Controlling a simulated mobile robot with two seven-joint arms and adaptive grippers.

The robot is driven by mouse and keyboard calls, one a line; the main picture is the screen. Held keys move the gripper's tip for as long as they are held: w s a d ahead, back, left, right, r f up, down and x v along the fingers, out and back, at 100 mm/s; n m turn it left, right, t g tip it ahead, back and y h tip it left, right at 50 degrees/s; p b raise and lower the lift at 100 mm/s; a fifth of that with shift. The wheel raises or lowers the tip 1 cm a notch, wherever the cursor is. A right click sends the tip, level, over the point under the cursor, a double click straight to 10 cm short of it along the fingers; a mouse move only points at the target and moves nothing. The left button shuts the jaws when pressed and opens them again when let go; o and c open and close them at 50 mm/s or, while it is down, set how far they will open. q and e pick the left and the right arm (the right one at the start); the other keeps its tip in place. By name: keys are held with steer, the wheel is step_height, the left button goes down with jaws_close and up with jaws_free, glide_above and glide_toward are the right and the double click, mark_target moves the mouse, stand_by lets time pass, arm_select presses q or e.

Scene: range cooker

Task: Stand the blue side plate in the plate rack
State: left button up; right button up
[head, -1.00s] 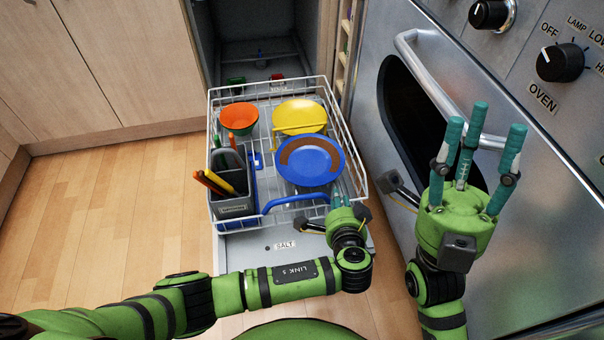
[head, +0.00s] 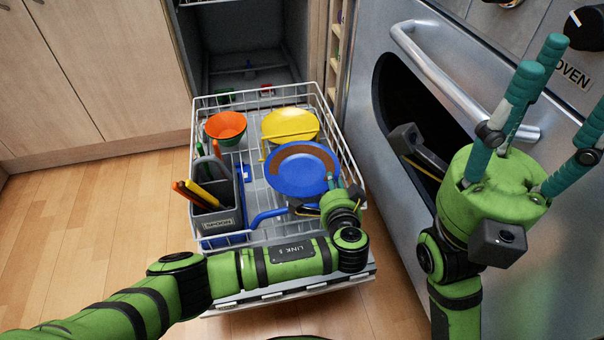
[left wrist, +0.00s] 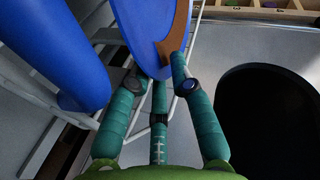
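The blue side plate (head: 298,182), with a brown band along its rim, stands tilted in the white wire dishwasher rack (head: 222,100), in front of a yellow dish (head: 291,126). My left gripper (head: 332,184) is at the plate's near right edge. In the left wrist view its three fingers (left wrist: 157,78) are around the lower edge of the plate (left wrist: 143,28), with the right finger overlapping the brown band. The far fingertips are partly hidden, and I cannot tell whether they press on the plate. My right gripper (head: 562,92) is open and empty before the oven.
An orange bowl (head: 227,125) and a grey cutlery basket (head: 216,217) stand on the rack's left. A blue curved bar (head: 265,216) lies near its front. The oven's handle (head: 450,78) is on the right. Wooden floor is clear on the left.

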arm_select(q)
jaws_close()
steer(key=shift+r, duration=0.1)
